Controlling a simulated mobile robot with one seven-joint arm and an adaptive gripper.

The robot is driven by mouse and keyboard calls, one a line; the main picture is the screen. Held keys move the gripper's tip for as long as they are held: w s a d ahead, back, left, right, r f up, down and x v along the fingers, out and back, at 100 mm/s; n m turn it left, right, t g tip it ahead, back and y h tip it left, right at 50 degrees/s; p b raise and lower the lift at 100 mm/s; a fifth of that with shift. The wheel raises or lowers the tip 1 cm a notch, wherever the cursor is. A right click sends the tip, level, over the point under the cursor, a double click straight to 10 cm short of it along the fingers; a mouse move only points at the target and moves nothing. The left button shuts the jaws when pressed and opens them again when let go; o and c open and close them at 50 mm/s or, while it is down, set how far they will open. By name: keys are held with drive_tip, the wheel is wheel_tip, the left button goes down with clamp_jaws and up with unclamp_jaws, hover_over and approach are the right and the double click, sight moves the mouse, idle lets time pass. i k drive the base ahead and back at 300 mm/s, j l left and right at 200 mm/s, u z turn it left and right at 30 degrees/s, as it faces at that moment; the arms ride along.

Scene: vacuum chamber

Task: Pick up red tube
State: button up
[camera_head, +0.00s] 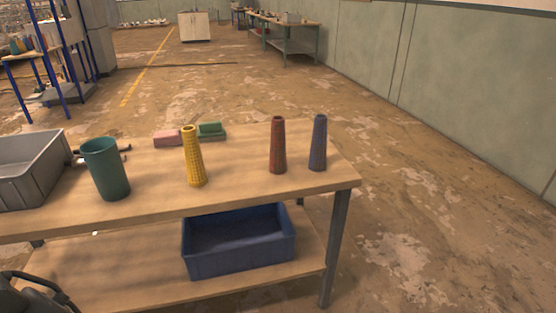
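The red tube (278,146) stands upright on the wooden table (250,196) near its right end. It is tapered, wider at the base, with an open top. A blue tube (318,143) stands close to its right, with a narrow gap between them. A yellow tube (193,157) stands farther to its left. Part of my gripper (40,294) shows as dark links at the bottom left corner, cut off by the frame. It is well away from the red tube and touches none of the tubes. Its fingertips cannot be made out.
A green cup (106,169) and a grey bin (30,172) stand on the table's left part. Pink (167,139) and green blocks (211,130) lie near its back edge. A blue crate (239,246) sits on the lower shelf. The floor right of the table is clear.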

sight(278, 155)
drive_tip(key=i+l+u, duration=0.2)
drive_tip(key=l, duration=0.15)
drive_tip(key=i+l+u, duration=0.15)
drive_tip(key=l, duration=0.25)
drive_tip(key=i+l+u, duration=0.2)
drive_tip(key=l, duration=0.2)
drive_tip(key=i+l+u, duration=0.2)
drive_tip(key=l, duration=0.2)
drive_tip(key=l+u, duration=0.15)
drive_tip(key=l, duration=0.25)
drive_tip(key=l+u, duration=0.2)
drive_tip(key=l, duration=0.25)
drive_tip(key=i+l, duration=0.05)
